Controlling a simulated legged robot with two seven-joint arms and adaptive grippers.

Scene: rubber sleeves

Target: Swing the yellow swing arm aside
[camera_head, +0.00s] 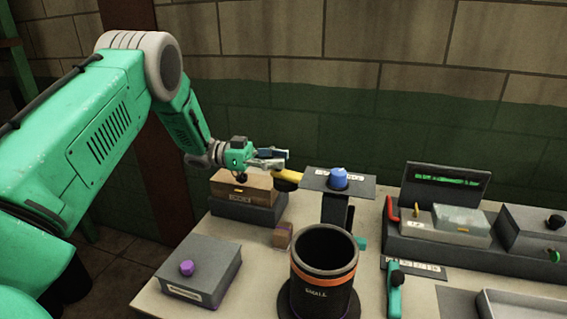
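The yellow swing arm (288,176) is a short yellow bar. It shows between a wooden-fronted box and a dark raised plate with a blue knob (338,177). My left gripper (280,160) reaches in from the left, just above and beside the yellow arm, and hides part of it. Whether its fingers touch the arm is too small to tell. I cannot tell how far apart the fingers are. My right gripper is not in view.
A dark cup (324,270) with an orange band stands at the front middle. A grey box (205,262) with a purple knob is at the front left. A wooden-fronted box (240,187) lies below my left gripper. A dark tray unit (430,250) fills the right.

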